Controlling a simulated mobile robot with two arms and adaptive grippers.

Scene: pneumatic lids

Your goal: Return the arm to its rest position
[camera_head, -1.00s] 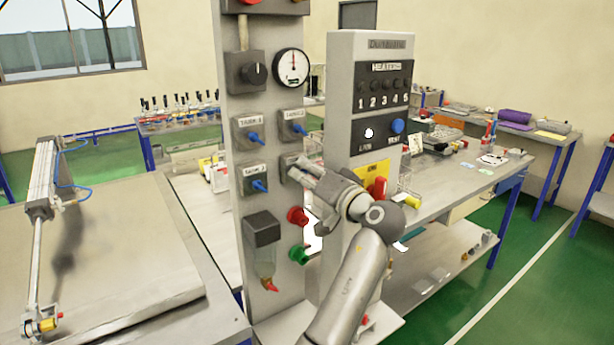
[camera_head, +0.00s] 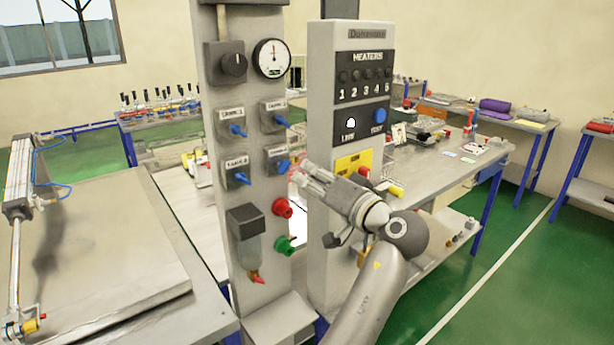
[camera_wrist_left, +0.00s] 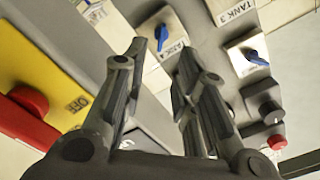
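My left gripper (camera_head: 302,174) is in front of the narrow gap between the valve panel (camera_head: 206,125) and the heater cabinet (camera_head: 320,95). The left wrist view shows its fingers (camera_wrist_left: 164,52) apart, with nothing held between them. The lower right valve, with a blue handle (camera_head: 284,165), is just left of the fingertips in the head view. In the left wrist view this valve, labelled TANK 4 (camera_wrist_left: 163,35), shows beyond the fingers, and they appear clear of it. My right gripper is not in view.
A red knob (camera_head: 283,208) and a green knob (camera_head: 285,245) stick out of the panel below my gripper. A yellow plate (camera_head: 347,160) is on the cabinet. A workbench (camera_head: 440,170) stands at the right, with open green floor (camera_head: 560,280) beyond.

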